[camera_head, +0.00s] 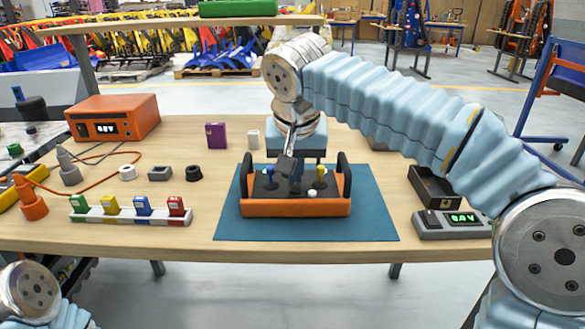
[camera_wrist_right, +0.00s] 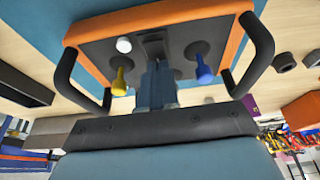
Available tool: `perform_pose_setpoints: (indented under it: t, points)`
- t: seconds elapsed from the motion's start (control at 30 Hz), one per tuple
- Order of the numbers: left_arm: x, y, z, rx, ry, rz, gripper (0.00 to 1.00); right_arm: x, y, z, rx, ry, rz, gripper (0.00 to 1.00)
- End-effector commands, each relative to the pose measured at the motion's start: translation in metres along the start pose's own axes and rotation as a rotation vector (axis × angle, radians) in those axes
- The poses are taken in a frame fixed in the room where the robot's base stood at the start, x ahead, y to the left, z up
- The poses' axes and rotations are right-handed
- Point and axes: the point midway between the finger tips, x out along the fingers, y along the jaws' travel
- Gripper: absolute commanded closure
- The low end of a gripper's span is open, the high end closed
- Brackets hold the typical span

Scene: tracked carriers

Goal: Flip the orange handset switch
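The orange handset (camera_head: 296,207) lies on a teal mat (camera_head: 365,218) on the table. It has black side handles, a blue stick (camera_head: 271,174), a yellow stick (camera_head: 320,174) and a white knob (camera_head: 312,193). My right gripper (camera_head: 290,182) points down over its middle, fingers together. In the right wrist view the fingers (camera_wrist_right: 157,72) are close to a dark switch part (camera_wrist_right: 153,44) between the blue stick (camera_wrist_right: 204,73) and yellow stick (camera_wrist_right: 119,85). The fingertips partly hide it; I cannot tell whether they touch it. My left gripper is out of view.
At left stand an orange meter box (camera_head: 113,118), a white rack (camera_head: 130,216) with coloured blocks, and small parts. A purple box (camera_head: 216,136) is behind. At right are a black tray (camera_head: 433,187) and a grey display unit (camera_head: 453,224). The table's front middle is clear.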

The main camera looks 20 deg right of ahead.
Motion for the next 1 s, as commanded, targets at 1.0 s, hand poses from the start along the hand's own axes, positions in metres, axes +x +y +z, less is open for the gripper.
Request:
perform_pose_setpoints:
  t: [1.0]
  points:
    - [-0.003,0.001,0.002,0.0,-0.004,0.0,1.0,-0.005,0.0,0.013,-0.003,-0.014,0.008,1.0]
